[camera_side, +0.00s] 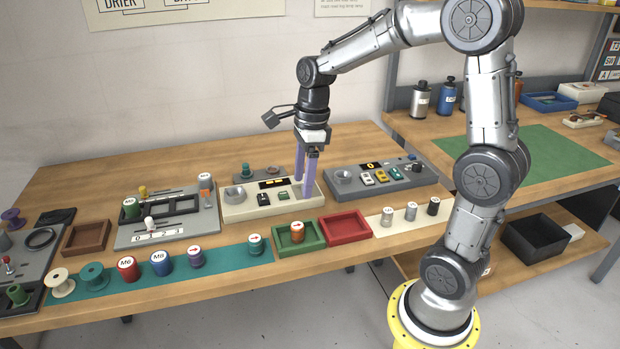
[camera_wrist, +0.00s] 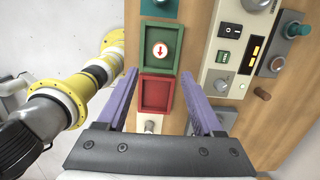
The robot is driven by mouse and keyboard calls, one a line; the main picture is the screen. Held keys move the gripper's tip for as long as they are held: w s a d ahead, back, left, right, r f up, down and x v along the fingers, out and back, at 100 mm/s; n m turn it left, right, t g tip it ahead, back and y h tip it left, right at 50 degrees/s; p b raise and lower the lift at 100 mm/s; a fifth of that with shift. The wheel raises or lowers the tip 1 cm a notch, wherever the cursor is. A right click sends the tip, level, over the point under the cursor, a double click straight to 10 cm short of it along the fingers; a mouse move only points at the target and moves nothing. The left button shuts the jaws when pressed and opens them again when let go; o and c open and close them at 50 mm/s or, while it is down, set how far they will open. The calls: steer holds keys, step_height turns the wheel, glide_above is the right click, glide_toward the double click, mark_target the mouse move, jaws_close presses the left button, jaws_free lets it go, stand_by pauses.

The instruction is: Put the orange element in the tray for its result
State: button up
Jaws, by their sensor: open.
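The orange element (camera_side: 297,236) stands upright in the green tray (camera_side: 318,243). A white disc with a red arrow is on its top. In the wrist view the orange element (camera_wrist: 160,51) shows inside the green tray (camera_wrist: 147,66). The red tray (camera_side: 345,227) beside it is empty, as the wrist view of the red tray (camera_wrist: 155,95) also shows. My gripper (camera_side: 304,190) is open, its purple fingers pointing down near the right end of the cream tester (camera_side: 240,211). Nothing is between the fingers (camera_wrist: 159,73) in the wrist view.
The cream tester has a lit yellow display (camera_side: 272,184). A grey tester (camera_side: 400,182) stands to its right. A cream strip (camera_side: 388,228) holds 3 small cylinders. A teal mat (camera_side: 222,263) with several spools lies left of the trays. A grey rack (camera_side: 170,235) stands behind the mat.

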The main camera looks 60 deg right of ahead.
steer(key=s+a+r+n+t, duration=0.2)
steer(key=s+a+n, duration=0.2)
steer(key=s+n, duration=0.4)
steer(key=s+a+r+n+t+h, duration=0.1)
steer(key=s+n, duration=0.7)
steer(key=n, duration=1)
step_height(320, 180, up, 2)
steer(key=a+t, duration=0.1)
steer(key=a, duration=0.2)
steer(key=shift+n+t, duration=0.3)
steer(key=shift+n, duration=0.1)
